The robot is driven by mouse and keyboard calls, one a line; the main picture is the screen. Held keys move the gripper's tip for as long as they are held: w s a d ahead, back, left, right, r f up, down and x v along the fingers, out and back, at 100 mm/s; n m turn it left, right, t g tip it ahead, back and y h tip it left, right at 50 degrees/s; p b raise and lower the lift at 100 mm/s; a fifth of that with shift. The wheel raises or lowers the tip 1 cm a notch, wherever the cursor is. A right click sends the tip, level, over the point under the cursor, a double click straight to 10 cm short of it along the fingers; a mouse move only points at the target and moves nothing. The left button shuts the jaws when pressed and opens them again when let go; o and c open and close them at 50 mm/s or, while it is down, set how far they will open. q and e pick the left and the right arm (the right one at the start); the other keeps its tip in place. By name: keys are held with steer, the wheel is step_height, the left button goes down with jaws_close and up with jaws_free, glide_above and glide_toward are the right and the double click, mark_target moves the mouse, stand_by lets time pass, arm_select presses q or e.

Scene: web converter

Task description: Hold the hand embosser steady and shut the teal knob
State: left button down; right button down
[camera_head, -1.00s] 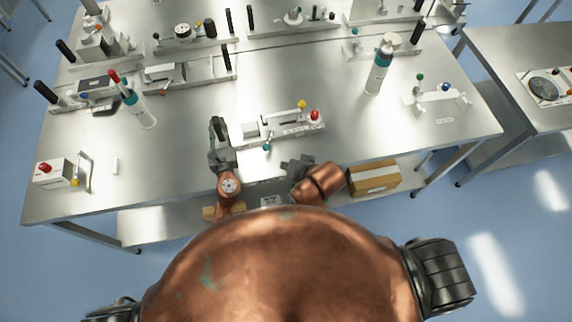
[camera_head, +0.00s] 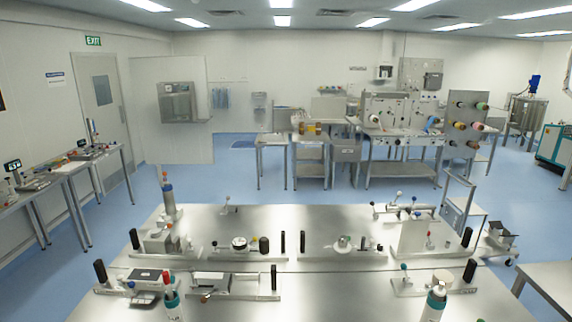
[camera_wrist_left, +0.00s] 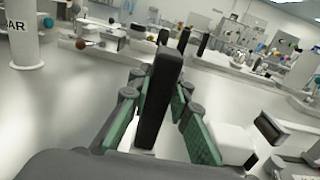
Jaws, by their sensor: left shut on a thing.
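My left gripper (camera_wrist_left: 160,88) shows in the left wrist view, its green-padded fingers closed around a black upright handle (camera_wrist_left: 162,75). A white block (camera_wrist_left: 232,142) with a dark upright part stands just right of the fingers. I cannot tell for sure from this view that the handle and block belong to the hand embosser. My right gripper is out of view.
The steel table (camera_head: 330,222) carries several fixtures with black posts. Another fixture with a teal knob (camera_head: 404,267) is at the right. In the wrist view, bare tabletop (camera_wrist_left: 70,95) lies left of the gripper.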

arm_select(q)
steer(key=c, duration=2)
jaws_free()
steer(key=shift+a+f, duration=0.1)
steer(key=shift+f, duration=0.1)
steer(key=shift+c, duration=0.2)
steer(key=o, duration=0.3)
steer(key=shift+r, duration=0.2)
steer(key=shift+s, duration=0.1)
steer(key=s, duration=1.1)
steer(key=shift+s+d, duration=0.3)
steer(key=shift+s, duration=0.1)
